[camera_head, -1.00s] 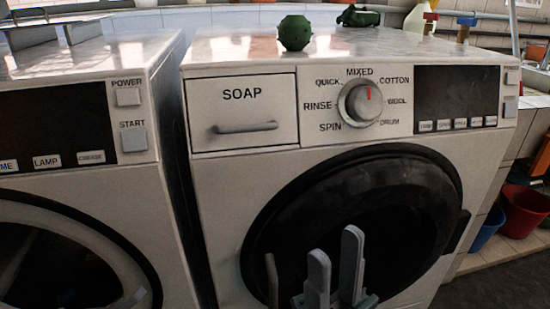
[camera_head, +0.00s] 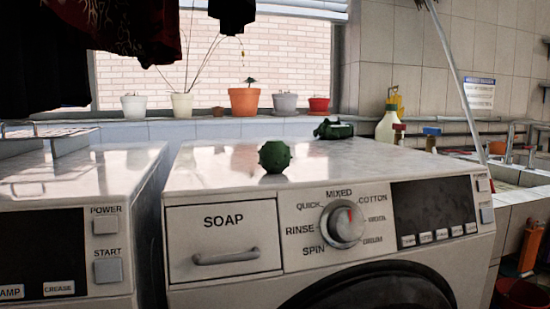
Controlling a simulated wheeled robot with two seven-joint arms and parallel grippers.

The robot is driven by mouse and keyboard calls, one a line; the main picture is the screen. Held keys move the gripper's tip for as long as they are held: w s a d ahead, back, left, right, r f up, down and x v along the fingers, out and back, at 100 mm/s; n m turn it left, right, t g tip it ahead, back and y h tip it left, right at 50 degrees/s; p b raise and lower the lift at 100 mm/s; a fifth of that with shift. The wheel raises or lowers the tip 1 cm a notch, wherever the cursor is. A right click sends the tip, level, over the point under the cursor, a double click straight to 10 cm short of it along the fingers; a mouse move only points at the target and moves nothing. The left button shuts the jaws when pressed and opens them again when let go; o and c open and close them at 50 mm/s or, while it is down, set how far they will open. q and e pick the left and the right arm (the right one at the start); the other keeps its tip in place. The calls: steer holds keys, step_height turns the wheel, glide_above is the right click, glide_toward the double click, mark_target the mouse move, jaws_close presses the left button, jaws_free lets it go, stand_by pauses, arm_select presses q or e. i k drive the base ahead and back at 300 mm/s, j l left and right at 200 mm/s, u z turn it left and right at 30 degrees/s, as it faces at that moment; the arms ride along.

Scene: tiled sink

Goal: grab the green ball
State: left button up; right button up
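The green ball (camera_head: 275,157) is dark green with small bumps. It rests on top of the right washing machine (camera_head: 215,165), near the front edge, above the soap drawer and left of the dial. Nothing covers it. Neither of my grippers shows in the head view now.
A dark green object (camera_head: 333,129) lies farther back on the same machine top. Potted plants, including an orange pot (camera_head: 244,101), line the window sill. Dark clothes (camera_head: 120,30) hang at upper left. A second machine (camera_head: 70,210) stands at left across a narrow gap. The top around the ball is clear.

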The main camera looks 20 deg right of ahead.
mark_target(275, 157)
steer(key=k+l+u, duration=0.1)
steer(key=l, duration=0.3)
steer(key=k+l+u, duration=0.1)
steer(key=l, duration=0.25)
steer(key=k+l+u, duration=0.1)
steer(key=l, duration=0.3)
steer(key=k+l+u, duration=0.1)
steer(key=k+l, duration=0.15)
steer(key=k+l+u, duration=0.1)
steer(key=l, duration=0.35)
